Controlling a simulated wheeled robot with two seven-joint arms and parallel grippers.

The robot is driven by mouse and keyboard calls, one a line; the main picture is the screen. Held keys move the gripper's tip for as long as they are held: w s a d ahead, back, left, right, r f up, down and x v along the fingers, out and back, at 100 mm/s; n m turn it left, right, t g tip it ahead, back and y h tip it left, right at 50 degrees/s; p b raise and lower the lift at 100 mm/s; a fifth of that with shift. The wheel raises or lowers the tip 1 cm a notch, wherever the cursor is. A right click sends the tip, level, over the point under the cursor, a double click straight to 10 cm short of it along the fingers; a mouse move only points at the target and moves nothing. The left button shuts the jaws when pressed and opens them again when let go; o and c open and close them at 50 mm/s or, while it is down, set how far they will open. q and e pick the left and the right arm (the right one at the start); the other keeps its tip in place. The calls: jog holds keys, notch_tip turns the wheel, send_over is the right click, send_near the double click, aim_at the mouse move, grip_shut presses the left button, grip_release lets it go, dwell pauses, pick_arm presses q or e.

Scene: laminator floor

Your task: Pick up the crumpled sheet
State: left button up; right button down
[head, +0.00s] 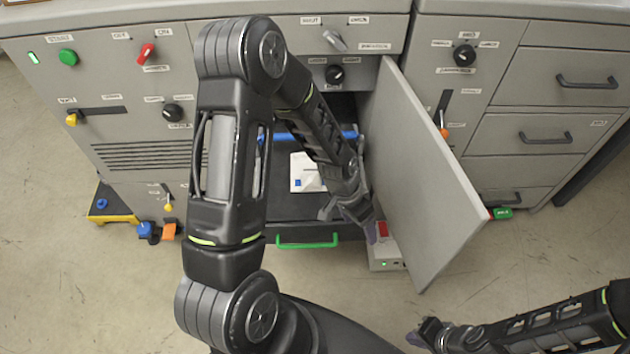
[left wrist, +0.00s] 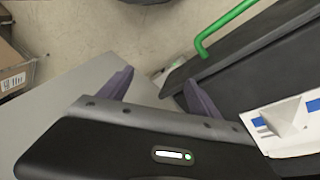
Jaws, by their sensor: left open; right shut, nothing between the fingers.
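A white sheet (head: 303,170) with blue marks lies in the dark pulled-out drawer (head: 285,205), partly hidden behind my left arm. In the left wrist view the sheet (left wrist: 292,143) is at the right edge, cut off by the frame, with a raised fold. My left gripper (head: 352,222) is open and empty, at the drawer's front right beside the open door. In the left wrist view its two purple fingers (left wrist: 160,93) are apart, with the sheet off to their right. My right gripper (head: 420,336) is shut and empty at the bottom, low over the floor.
The open grey door (head: 425,185) stands close to the right of my left gripper. The drawer has a green handle (head: 307,242). A small light box (head: 385,258) is on the floor by the door. A cardboard box (left wrist: 10,70) shows in the left wrist view.

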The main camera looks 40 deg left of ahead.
aim_at(314, 176)
pick_arm(q)
jog(key=w+a+m+b, duration=0.1)
jog(key=w+a+b, duration=0.1)
jog(key=a, duration=0.1)
jog(key=w+a+m+b, duration=0.1)
jog(key=w+a+b, duration=0.1)
jog(key=a+b, duration=0.1)
jog(key=w+a+r+m+y+b, duration=0.1)
jog(key=w+a+b, duration=0.1)
jog(key=a, duration=0.3)
jog(key=shift+b, duration=0.4)
jog(key=shift+m+y, duration=0.6)
jog(key=shift+m, duration=0.3)
jog(key=a+r+b, duration=0.1)
jog(key=a, duration=0.1)
jog(key=a+r+b, duration=0.1)
jog(key=a+r, duration=0.1)
jog(key=a, duration=0.1)
jog(key=a+r+b, duration=0.1)
jog(key=a+r, duration=0.1)
jog(key=shift+a+b, duration=0.3)
jog(key=shift+a, duration=0.05)
jog(key=shift+s+a+r, duration=0.1)
jog(key=shift+a+r, duration=0.15)
jog(key=shift+r, duration=0.15)
jog(key=shift+d+f, duration=0.15)
jog(key=shift+f, duration=1.2)
